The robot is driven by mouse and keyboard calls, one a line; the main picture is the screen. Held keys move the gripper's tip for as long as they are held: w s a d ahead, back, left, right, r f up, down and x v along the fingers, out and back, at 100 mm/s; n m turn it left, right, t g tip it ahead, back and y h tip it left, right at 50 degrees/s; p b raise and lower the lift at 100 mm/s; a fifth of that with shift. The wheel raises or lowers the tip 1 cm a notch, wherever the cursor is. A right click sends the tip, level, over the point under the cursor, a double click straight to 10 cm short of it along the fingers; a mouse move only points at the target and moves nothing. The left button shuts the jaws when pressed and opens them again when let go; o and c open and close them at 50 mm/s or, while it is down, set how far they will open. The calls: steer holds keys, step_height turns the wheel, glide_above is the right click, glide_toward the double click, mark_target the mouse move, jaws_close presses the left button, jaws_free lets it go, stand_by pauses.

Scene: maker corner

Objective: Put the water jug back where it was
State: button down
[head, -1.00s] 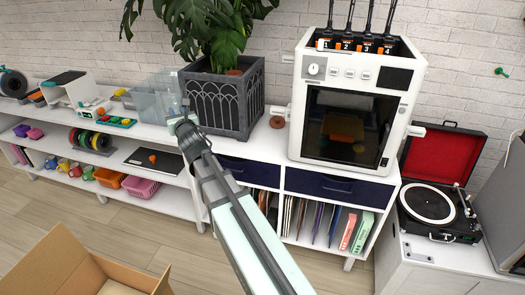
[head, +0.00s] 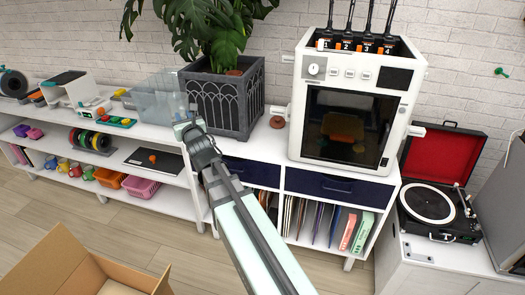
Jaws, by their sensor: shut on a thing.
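A clear, bluish see-through vessel (head: 155,98), which I take for the water jug, is on the white shelf top, left of the grey planter. Its outline is faint, so I cannot tell whether its base touches the shelf. My gripper (head: 185,120) is at its right side, in front of the planter's left edge. The gripper is shut on the jug as far as I can make out; the fingertips are small and partly hidden by my wrist.
The grey planter (head: 222,100) with a leafy plant stands close on the right. A white 3D printer (head: 350,95) is farther right. Small colourful items (head: 115,122) lie on the shelf left of the jug. An open cardboard box (head: 65,262) is on the floor, front left.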

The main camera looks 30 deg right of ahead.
steer(key=w+d+f+m+g+h, duration=0.1)
steer(key=w+d+f+m+h, duration=0.3)
steer(key=d+f+h, duration=0.4)
steer(key=d+r+m+g+h, duration=0.4)
steer(key=d+m+g+h, duration=0.6)
steer(key=d+m+g, duration=0.55)
steer(key=shift+n+g, duration=0.75)
steer(key=shift+n, duration=0.1)
steer(key=f, duration=0.5)
steer(key=d+f, duration=0.1)
steer(key=f, duration=0.5)
steer(key=s+f, duration=0.1)
steer(key=f, duration=0.4)
steer(key=shift+d+f, duration=0.3)
steer(key=shift+f, duration=0.1)
